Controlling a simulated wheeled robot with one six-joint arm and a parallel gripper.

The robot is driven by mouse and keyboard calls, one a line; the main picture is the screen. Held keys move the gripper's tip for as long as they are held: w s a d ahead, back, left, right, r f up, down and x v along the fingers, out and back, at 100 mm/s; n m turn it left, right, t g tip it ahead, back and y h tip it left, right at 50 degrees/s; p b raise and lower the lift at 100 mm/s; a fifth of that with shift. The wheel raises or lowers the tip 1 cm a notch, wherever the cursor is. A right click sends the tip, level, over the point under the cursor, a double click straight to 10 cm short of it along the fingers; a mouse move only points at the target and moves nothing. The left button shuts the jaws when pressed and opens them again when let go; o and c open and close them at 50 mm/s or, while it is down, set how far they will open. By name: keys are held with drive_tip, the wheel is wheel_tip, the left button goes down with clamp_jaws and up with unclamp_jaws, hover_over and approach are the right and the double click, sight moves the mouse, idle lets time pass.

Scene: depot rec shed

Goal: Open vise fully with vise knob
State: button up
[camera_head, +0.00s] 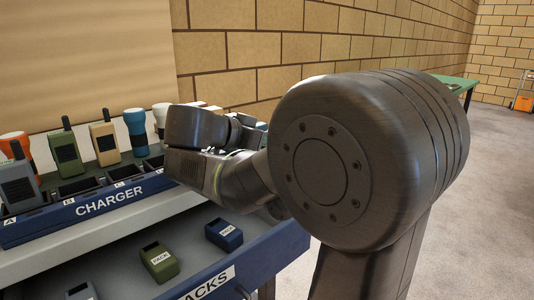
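No vise and no vise knob can be made out in the head view. My arm fills the middle and right of the picture, with a large dark round joint close to the camera. Its far links reach left, over the right end of the charger. The fingers of my gripper do not show; the wrist links may hide them. Whether it holds anything cannot be seen.
A blue charger rack (140,192) with several radios, such as an olive one (66,154), stands on a grey bench. Below it an open drawer (283,252) holds an olive pack (159,262) and a blue pack (224,235).

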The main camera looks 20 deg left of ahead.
drive_tip(key=shift+b, duration=0.3)
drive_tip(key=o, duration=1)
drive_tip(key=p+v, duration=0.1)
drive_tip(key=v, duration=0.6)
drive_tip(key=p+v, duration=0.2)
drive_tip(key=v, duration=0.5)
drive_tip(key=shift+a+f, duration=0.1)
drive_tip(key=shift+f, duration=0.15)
